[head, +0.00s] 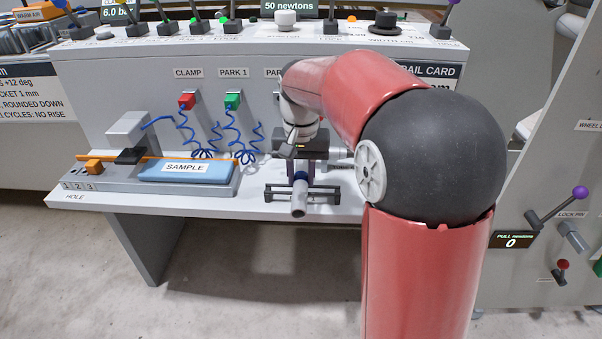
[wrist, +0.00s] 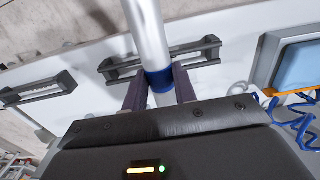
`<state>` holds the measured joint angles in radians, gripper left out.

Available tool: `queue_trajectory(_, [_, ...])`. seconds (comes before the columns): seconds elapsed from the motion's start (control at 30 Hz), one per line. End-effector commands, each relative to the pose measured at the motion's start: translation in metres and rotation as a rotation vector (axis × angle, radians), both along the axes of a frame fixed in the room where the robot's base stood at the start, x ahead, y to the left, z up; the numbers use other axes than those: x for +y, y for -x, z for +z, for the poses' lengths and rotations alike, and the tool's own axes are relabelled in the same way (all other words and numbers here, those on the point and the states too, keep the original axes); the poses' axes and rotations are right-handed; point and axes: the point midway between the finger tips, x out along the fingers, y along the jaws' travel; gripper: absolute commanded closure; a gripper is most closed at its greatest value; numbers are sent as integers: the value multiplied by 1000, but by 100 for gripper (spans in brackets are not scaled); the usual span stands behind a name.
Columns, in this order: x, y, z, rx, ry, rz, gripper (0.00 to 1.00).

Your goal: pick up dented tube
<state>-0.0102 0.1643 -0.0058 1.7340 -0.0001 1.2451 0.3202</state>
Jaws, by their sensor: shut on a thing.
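A silvery tube with a blue band (wrist: 147,32) runs between the two dark fingers of my gripper (wrist: 160,88) in the wrist view. The fingers are shut on it at the blue band. In the head view the tube (head: 299,204) points toward the camera over the shelf front, below my gripper (head: 300,172). It crosses above a dark grey cradle (head: 270,194); I cannot tell whether it touches it. No dent is clear on the visible part, and the part under my gripper is hidden.
A second grey cradle (wrist: 38,89) shows in the wrist view. Left on the white shelf (head: 85,199) are a blue SAMPLE pad (head: 186,174), an orange rod (head: 105,156) and coiled blue cords (head: 240,146). My arm hides the shelf's right part.

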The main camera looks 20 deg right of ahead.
Motion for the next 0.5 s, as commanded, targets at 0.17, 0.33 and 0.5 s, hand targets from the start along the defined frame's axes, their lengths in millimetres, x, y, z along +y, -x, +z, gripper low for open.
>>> queue_trajectory(0.17, [0, 0, -7, 1, 0, 0, 100])
queue_trajectory(0.33, [0, 0, -6, 1, 0, 0, 52])
queue_trajectory(0.5, [0, 0, -6, 1, 0, 0, 51])
